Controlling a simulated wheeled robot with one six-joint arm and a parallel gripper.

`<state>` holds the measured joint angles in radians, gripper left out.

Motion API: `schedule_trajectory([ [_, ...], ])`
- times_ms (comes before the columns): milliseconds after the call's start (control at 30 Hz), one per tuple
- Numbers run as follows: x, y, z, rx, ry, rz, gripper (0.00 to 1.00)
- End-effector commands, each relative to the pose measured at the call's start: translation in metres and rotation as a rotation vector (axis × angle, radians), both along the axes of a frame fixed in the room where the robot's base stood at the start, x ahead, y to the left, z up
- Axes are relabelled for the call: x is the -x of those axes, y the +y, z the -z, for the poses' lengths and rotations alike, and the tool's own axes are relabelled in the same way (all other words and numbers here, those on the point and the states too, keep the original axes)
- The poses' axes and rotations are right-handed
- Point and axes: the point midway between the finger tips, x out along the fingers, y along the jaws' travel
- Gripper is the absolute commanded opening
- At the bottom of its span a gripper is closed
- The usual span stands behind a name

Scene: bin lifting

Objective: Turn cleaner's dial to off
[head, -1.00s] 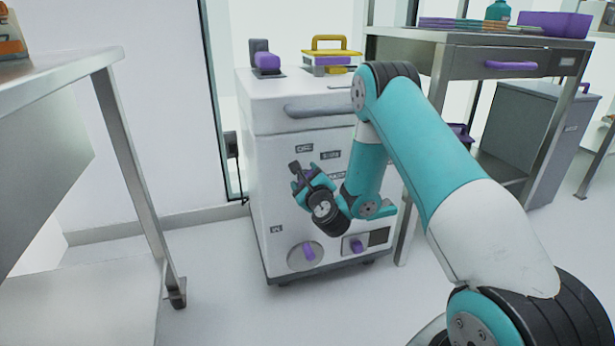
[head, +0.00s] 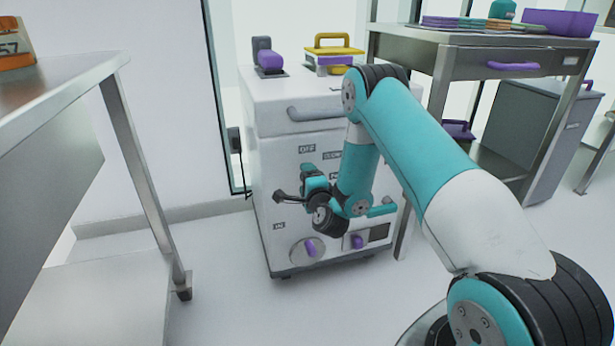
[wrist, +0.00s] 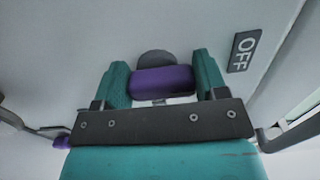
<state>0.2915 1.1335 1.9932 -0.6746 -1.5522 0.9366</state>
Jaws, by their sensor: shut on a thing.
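The cleaner (head: 262,150) is a white wheeled cabinet in the middle of the head view. An OFF label (head: 307,149) is on its front, above my gripper (head: 312,180). My gripper hides the upper dial in the head view. In the wrist view, the dial's purple grip (wrist: 160,80) sits between the two teal fingers of my gripper (wrist: 160,73), which is shut on it. A grey round part of the dial shows behind the grip. The OFF label (wrist: 243,52) stands to the right of the dial there, turned on its side.
Two lower purple knobs (head: 310,247) (head: 357,242) are on the cleaner's front. A grey handle (head: 314,112) crosses its upper front. A yellow-handled box (head: 333,54) stands on top. Metal tables stand left (head: 120,75) and right (head: 440,48).

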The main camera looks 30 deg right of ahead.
Motion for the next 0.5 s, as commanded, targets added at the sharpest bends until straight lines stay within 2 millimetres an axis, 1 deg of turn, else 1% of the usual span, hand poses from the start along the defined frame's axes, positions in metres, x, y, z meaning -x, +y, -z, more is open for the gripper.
schedule_trajectory([
  [200,0.0012,-0.0004,0.0014,0.045,0.017,0.002,0.42],
  [500,0.0012,-0.0005,0.0021,0.056,0.020,0.002,0.42],
])
